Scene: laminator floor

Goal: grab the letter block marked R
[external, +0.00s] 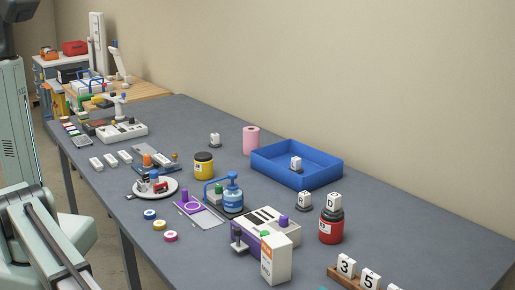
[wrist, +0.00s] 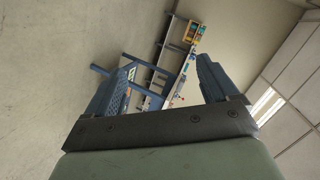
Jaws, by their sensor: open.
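Several white letter blocks show in the external view, with marks mostly too small to read. One block (external: 304,201) stands on the table left of the red jar; its mark may be an R, but I cannot be sure. A block marked D (external: 334,202) sits on top of the red jar (external: 331,227). Another block (external: 295,164) is inside the blue tray (external: 318,177), and one more (external: 215,140) stands farther back. My gripper (wrist: 165,72) is open and empty in the wrist view, facing away from the blocks toward the floor and a distant table.
Number blocks (external: 346,265) sit in a wooden rack at the near edge.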

